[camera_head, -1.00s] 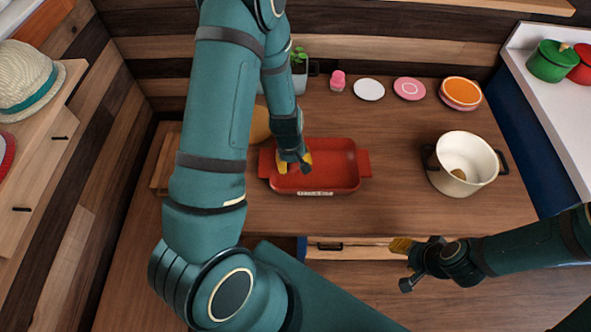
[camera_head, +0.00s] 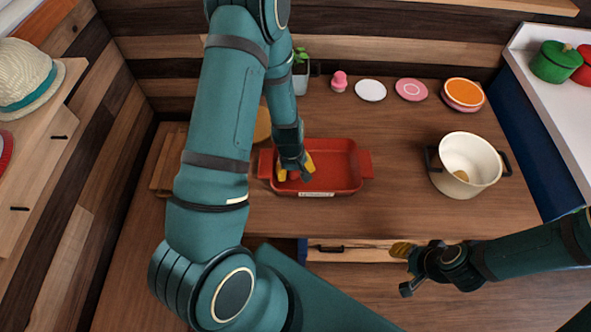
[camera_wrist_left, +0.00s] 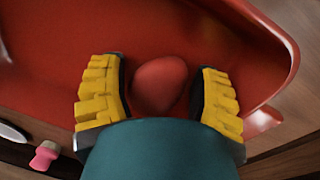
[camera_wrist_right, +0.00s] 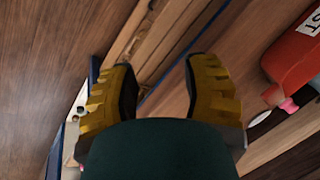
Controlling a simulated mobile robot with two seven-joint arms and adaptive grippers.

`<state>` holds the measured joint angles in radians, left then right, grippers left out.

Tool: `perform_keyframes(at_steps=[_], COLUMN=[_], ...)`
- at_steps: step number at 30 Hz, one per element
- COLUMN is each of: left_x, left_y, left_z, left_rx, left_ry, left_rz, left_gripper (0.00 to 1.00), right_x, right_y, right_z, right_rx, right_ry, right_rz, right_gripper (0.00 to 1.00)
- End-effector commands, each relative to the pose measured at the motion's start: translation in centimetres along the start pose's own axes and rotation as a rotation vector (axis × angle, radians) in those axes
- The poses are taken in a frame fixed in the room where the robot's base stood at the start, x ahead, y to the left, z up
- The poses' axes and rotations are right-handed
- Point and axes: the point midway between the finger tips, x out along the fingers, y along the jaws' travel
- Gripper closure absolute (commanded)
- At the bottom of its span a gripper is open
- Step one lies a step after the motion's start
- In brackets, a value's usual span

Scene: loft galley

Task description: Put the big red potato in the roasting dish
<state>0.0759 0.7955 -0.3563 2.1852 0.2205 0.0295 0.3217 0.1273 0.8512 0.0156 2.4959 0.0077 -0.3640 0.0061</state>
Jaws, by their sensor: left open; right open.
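The red roasting dish (camera_head: 345,165) sits on the wooden counter in the head view. The big red potato (camera_wrist_left: 161,84) lies in the dish in the left wrist view, between the yellow fingers of my left gripper (camera_wrist_left: 158,95). The fingers are open with gaps on both sides of it. In the head view my left gripper (camera_head: 295,168) is down in the left part of the dish and mostly hides the potato. My right gripper (camera_wrist_right: 160,90) is open and empty, in front of the counter edge; it also shows in the head view (camera_head: 403,266).
A cream pot (camera_head: 467,165) with something brown inside stands at the right. Plates (camera_head: 411,89), a pink item (camera_head: 339,82) and a potted plant (camera_head: 300,70) stand at the back. A drawer (camera_head: 345,250) below the counter is partly open near my right gripper. The counter between dish and pot is clear.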

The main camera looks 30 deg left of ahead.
Motion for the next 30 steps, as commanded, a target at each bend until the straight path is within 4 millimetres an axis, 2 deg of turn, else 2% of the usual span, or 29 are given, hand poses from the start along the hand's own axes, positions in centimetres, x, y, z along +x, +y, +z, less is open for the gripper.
perform_keyframes(at_steps=[5, 15, 21, 25, 30], left_x=[-1.1, -8.0, -11.1, -12.1, -12.2], left_y=[0.1, 0.2, 0.1, 0.1, 0.1], left_z=[0.0, -0.1, 0.0, 0.0, 0.2], left_rx=[0.001, 0.002, 0.002, 0.001, 0.008], left_ry=[0.002, 0.004, 0.002, 0.0, -0.001], left_rz=[0.001, 0.003, 0.001, 0.001, 0.0], left_gripper=[0.37, 0.37, 0.37, 0.37, 0.37], right_x=[-0.5, -2.0, -2.8, -3.0, -3.0], right_y=[-0.2, -0.8, -1.0, -1.1, -1.1], right_z=[-0.2, -0.9, -1.3, -1.4, -1.4], right_rx=[0.001, 0.006, 0.008, 0.008, 0.009], right_ry=[0.004, 0.019, 0.027, 0.029, 0.03], right_rz=[0.0, 0.002, 0.002, 0.003, 0.003], right_gripper=[0.53, 0.53, 0.53, 0.53, 0.53])
